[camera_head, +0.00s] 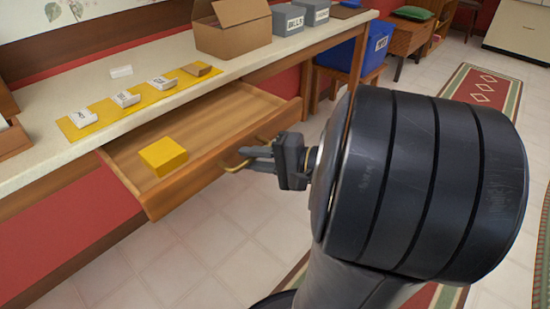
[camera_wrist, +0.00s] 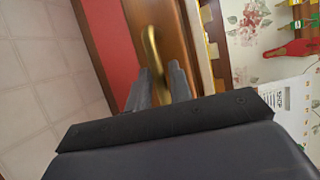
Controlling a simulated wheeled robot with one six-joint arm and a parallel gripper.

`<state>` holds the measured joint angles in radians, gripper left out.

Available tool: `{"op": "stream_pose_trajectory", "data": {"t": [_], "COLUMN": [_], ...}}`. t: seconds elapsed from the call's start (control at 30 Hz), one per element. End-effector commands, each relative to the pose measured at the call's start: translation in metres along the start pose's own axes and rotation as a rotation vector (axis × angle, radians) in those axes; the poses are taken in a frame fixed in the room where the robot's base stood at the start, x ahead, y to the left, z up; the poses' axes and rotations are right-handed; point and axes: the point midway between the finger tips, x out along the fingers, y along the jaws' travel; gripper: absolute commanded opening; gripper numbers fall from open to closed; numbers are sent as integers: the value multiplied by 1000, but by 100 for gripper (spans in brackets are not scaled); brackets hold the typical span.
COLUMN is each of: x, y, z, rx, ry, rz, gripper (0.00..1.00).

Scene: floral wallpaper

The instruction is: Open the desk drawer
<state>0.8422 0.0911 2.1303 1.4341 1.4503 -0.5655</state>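The wooden desk drawer (camera_head: 205,120) is pulled well out from under the pale desktop, its inside visible. A yellow box (camera_head: 163,156) lies inside it. The brass drawer handle (camera_head: 234,165) is on the drawer's front, partly hidden by my gripper (camera_head: 252,158). In the wrist view, the brass handle (camera_wrist: 152,45) runs down between the two fingers of my gripper (camera_wrist: 159,80).
The desktop (camera_head: 190,88) holds a cardboard box (camera_head: 232,38), grey boxes and a yellow mat with labelled stacks. A blue bin (camera_head: 375,48) stands on a stool to the right. Tiled floor in front of the drawer is clear.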

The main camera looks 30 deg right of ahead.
Motion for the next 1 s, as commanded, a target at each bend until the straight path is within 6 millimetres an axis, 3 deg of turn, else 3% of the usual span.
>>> {"op": "stream_pose_trajectory", "data": {"t": [0.6, 1.0], "x": [-83, -103], "y": [-1, 0], "z": [-1, 0], "rx": [2, 2], "ry": [5, 0], "rz": [0, 1], "gripper": [20, 20]}}
